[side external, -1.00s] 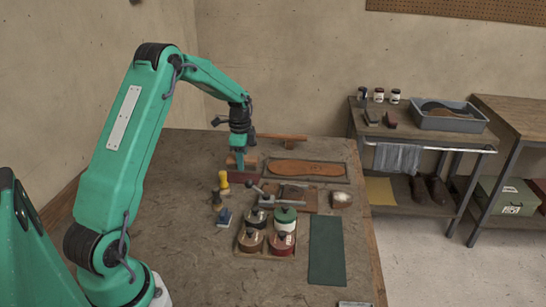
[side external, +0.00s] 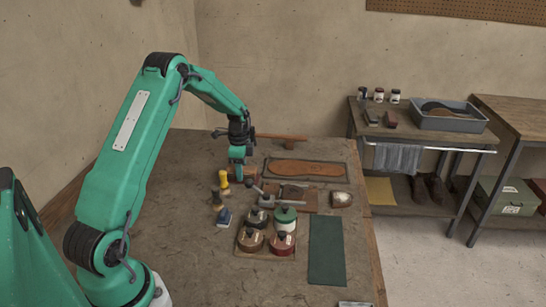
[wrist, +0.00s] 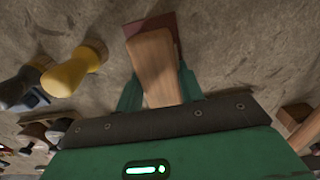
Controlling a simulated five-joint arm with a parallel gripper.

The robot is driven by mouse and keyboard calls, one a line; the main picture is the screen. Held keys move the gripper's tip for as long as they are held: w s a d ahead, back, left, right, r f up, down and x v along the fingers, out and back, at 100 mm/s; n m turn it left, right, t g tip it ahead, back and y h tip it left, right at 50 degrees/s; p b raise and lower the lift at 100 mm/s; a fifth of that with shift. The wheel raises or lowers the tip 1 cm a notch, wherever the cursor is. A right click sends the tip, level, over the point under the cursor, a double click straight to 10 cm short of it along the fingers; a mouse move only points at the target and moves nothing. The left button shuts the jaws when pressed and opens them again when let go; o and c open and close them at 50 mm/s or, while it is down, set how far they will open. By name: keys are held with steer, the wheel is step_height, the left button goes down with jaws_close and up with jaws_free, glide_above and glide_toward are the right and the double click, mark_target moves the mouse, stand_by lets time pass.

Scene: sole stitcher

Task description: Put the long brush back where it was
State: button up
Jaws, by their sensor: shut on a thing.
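The long brush has a pale wooden body (wrist: 153,62) and a dark red part at its far end. In the wrist view my gripper (wrist: 155,95) is shut on the wooden body, with a green finger on each side. In the side view my gripper (side external: 238,172) is low over the back left of the bench, and it hides much of the brush. A dark red bit of the brush (side external: 251,174) shows just right of the fingers. I cannot tell whether the brush touches the bench.
A yellow-handled tool (side external: 224,180) stands close to my gripper, with a blue-based tool (side external: 224,218) nearer. A brown sole (side external: 305,168) lies in a frame to the right. Several lidded jars (side external: 284,215) stand in front of it. A green mat (side external: 326,250) lies front right.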

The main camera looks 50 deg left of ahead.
steer(key=shift+f, duration=0.15)
steer(key=o, duration=0.9)
steer(key=shift+o, duration=0.2)
step_height(320, 180, up, 12)
steer(key=shift+r, duration=0.25)
stand_by(0.5)
